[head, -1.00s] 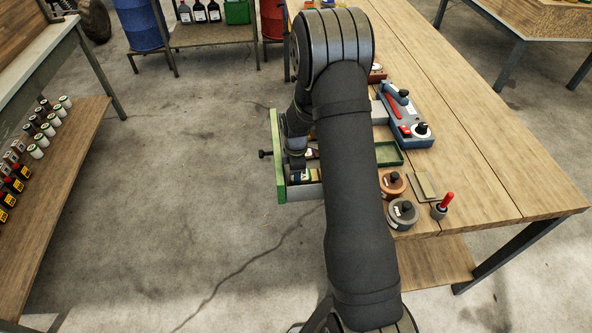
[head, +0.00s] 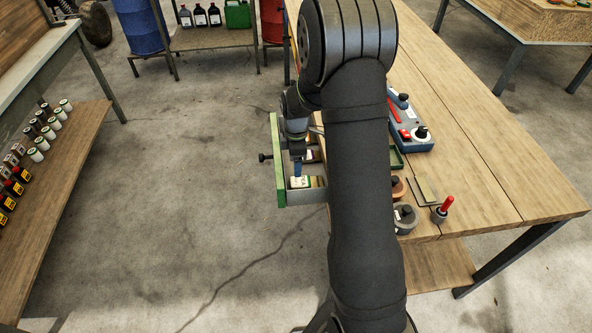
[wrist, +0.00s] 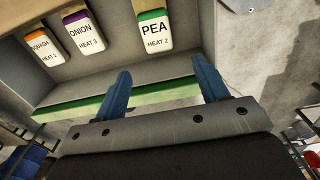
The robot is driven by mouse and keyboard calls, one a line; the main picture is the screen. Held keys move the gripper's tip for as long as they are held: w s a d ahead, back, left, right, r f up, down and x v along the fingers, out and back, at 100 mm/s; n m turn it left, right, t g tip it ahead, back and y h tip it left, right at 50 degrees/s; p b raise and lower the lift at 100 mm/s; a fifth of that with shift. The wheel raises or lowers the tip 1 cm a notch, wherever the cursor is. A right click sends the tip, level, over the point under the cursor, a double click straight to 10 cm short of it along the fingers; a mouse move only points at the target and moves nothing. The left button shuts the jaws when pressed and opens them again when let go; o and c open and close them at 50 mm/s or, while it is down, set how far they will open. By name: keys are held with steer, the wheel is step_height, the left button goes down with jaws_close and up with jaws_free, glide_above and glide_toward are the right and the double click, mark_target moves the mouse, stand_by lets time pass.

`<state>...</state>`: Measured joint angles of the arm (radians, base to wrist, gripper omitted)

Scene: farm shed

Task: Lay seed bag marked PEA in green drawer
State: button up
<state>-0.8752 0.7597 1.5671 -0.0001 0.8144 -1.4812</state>
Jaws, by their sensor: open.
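The seed bag marked PEA (wrist: 155,32) lies flat in the green drawer, its label readable in the wrist view. In the head view a white bag (head: 300,182) shows in the drawer under my gripper. The drawer is pulled out and has a green front (head: 280,165); its front edge also shows in the wrist view (wrist: 75,106). My gripper (wrist: 160,66) is open and empty, its two blue fingers apart from the PEA bag. In the head view my gripper (head: 298,172) is above the drawer, with its fingertips partly hard to make out.
Bags marked ONION (wrist: 82,34) and SQUASH (wrist: 43,49) lie in the drawer beside PEA. My arm hides part of the bench. The floor left of the drawer is clear.

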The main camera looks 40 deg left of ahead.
step_height(320, 180, up, 5)
glide_above(296, 182)
steer(key=shift+r, duration=0.15)
step_height(296, 182, down, 13)
steer(key=shift+f, duration=0.2)
steer(key=shift+r, duration=0.55)
stand_by(0.4)
